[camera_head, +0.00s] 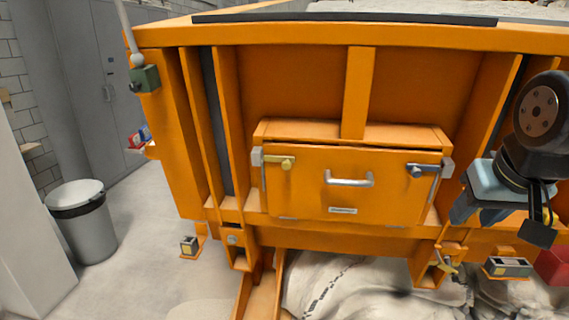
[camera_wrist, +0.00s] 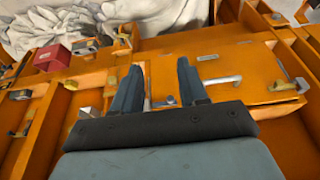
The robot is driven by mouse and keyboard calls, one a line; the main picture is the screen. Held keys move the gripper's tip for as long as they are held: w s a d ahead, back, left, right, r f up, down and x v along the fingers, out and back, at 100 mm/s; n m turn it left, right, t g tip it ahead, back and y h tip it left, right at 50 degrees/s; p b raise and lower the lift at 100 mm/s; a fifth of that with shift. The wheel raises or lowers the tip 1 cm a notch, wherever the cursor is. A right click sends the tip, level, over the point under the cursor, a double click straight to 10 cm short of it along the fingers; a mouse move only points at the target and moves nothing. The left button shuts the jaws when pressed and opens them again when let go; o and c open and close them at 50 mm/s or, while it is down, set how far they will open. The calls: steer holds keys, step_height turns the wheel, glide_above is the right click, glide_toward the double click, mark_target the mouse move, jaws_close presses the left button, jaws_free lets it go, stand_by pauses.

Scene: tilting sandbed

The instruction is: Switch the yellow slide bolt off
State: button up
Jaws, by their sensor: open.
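The yellow slide bolt (camera_head: 286,164) sits at the upper left of an orange hatch door (camera_head: 310,195) in the head view, beside a grey bracket. In the wrist view, which looks turned around, it shows small at the right (camera_wrist: 286,85). My gripper (camera_head: 477,215) is open and empty, to the right of the hatch in the head view. In the wrist view its two blue-grey fingers (camera_wrist: 158,68) stand apart with nothing between them. My gripper is well apart from the yellow bolt, across the hatch's width.
A dark grey bolt (camera_head: 420,170) sits at the hatch's upper right, nearer my gripper. A silver handle (camera_head: 349,180) sticks out mid-door. Orange ribs frame the hatch. White sacks (camera_head: 350,290) lie below. A red box (camera_head: 552,266) is at lower right, a bin (camera_head: 85,225) at left.

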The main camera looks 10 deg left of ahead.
steer(key=shift+w+a+r, duration=0.25)
steer(key=shift+w, duration=0.1)
steer(key=shift+c, duration=1.4)
steer(key=w+a+r, duration=0.1)
steer(key=w+a, duration=0.1)
steer(key=w, duration=0.1)
steer(key=w+a+r+y, duration=0.1)
steer(key=w+a, duration=0.2)
steer(key=w, duration=0.1)
steer(key=w+a+r+n+y, duration=0.1)
steer(key=w+a, duration=0.2)
steer(key=w, duration=0.1)
steer(key=shift+w+a+r+g, duration=0.15)
steer(key=shift+a+r+g, duration=0.05)
steer(key=shift+r+g, duration=0.2)
jaws_close()
steer(key=w+a+n+g+y, duration=0.1)
steer(key=w+a+y, duration=0.2)
steer(key=w+a, duration=1)
steer(key=shift+a+r, duration=0.25)
steer(key=shift+a, duration=0.1)
steer(key=shift+w, duration=0.1)
